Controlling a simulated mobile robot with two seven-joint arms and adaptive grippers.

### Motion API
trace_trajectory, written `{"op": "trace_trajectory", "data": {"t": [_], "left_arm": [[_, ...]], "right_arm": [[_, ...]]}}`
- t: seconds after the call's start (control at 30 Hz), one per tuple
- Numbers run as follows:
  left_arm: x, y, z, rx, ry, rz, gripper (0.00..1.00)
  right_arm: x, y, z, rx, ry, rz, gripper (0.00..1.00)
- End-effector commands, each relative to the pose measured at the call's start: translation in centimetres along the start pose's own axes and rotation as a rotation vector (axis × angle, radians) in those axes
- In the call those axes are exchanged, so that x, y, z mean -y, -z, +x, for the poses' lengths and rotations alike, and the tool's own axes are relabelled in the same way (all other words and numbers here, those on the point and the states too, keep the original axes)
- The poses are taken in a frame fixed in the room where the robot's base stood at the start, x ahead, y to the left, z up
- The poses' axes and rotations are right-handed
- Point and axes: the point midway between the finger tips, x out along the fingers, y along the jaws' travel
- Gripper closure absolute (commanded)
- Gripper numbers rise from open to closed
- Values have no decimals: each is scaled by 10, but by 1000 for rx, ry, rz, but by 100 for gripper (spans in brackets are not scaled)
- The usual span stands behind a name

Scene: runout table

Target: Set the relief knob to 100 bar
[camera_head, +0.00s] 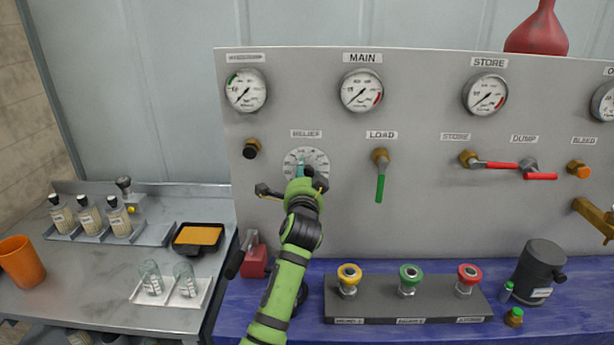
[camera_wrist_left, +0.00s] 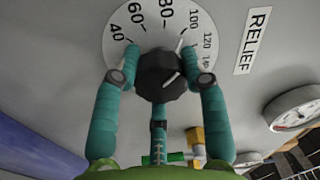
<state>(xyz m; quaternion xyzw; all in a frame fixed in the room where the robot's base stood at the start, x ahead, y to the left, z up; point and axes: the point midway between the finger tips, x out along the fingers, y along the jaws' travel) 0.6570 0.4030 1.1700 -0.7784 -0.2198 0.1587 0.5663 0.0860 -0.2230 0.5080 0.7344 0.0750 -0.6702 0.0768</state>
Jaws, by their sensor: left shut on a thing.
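The relief knob (camera_wrist_left: 163,76) is black and sits at the centre of a white dial (camera_wrist_left: 152,38) with numbers from 40 to 140. The RELIEF label (camera_wrist_left: 254,40) is beside it. My left gripper (camera_wrist_left: 163,78) has its teal fingers on either side of the knob and is shut on it. A white line at the knob's upper right points toward the 100 mark; I cannot tell if it is the knob's pointer. In the head view my left gripper (camera_head: 304,170) covers the knob and the lower part of the dial. My right gripper is not in view.
The grey panel (camera_head: 430,230) carries gauges above, the green LOAD lever (camera_head: 380,186) to the right and a black knob (camera_head: 251,148) to the left. Below stands a box (camera_head: 405,308) with yellow, green and red buttons. A side table (camera_head: 95,270) holds bottles and glasses.

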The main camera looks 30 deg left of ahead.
Motion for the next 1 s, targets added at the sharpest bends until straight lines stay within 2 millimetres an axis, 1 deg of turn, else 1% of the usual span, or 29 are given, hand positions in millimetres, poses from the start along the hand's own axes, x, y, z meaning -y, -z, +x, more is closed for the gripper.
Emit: {"op": "trace_trajectory", "data": {"t": [0.03,0.2,0.23,0.27,0.3,0.57,0.7,0.77,0.87,1.0], "left_arm": [[6,-3,1,6,11,1,90],[5,-3,1,7,10,2,90],[5,-3,1,7,10,3,49],[5,-3,1,7,10,3,37],[5,-3,1,7,9,3,34],[1,-1,0,3,2,2,34],[-1,-1,-4,2,-1,3,34],[0,-1,-10,2,0,3,34],[0,-1,-25,1,1,2,34],[0,-2,-54,3,0,2,34]], "right_arm": [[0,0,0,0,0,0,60],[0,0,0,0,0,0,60],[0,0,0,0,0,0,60],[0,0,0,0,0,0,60],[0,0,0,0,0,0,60],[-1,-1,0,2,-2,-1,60],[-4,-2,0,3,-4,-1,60],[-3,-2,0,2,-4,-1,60],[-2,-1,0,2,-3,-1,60],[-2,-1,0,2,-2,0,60]]}}
